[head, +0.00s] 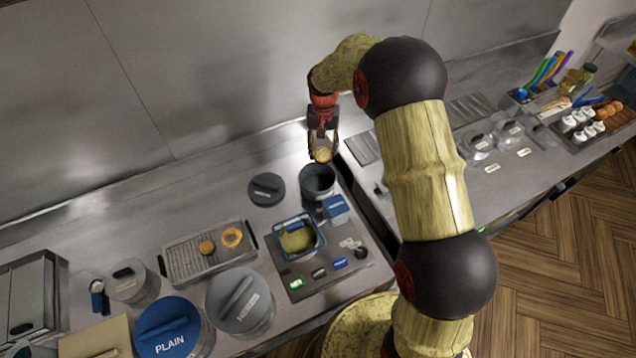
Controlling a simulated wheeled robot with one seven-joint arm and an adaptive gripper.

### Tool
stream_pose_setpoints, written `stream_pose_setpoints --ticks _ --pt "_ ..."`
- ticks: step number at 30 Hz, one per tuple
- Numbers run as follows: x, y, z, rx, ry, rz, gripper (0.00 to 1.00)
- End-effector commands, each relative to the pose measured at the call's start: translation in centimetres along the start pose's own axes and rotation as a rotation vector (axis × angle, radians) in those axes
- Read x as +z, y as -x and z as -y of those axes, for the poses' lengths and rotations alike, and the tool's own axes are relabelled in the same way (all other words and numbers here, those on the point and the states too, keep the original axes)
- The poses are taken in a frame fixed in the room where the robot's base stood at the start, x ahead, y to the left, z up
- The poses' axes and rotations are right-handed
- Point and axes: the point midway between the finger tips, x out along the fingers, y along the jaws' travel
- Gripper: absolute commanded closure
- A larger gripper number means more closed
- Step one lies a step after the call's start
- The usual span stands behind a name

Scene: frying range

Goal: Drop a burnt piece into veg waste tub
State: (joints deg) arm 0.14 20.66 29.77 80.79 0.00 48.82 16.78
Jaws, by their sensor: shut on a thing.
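My gripper (322,148) points down and is shut on a small round golden-brown piece (322,156). The piece hangs just above an open dark grey round tub (318,186), near its back rim and apart from it. I cannot read a label on this tub, so I cannot confirm that it is the veg waste tub. A dark round lid (266,190) lies flat to its left. A brown round piece (207,247) and an orange ring (231,238) lie on a wire rack tray (183,262).
Lidded tubs marked PLAIN (168,328) and another grey one (240,300) are at front left. The steel wall (220,75) rises behind.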

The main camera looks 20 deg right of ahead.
Motion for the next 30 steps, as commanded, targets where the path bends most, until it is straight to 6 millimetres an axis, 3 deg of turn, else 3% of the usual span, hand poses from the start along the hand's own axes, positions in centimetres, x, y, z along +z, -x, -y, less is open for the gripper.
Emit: stream_pose_setpoints --ticks 8,21,30 --pt "0.0 -1.1 0.0 0.000 -0.015 0.000 0.73" --pt "0.0 -5.6 0.0 0.000 -0.014 -0.001 0.73" --pt "0.0 -6.0 0.0 0.000 -0.014 -0.001 0.73"
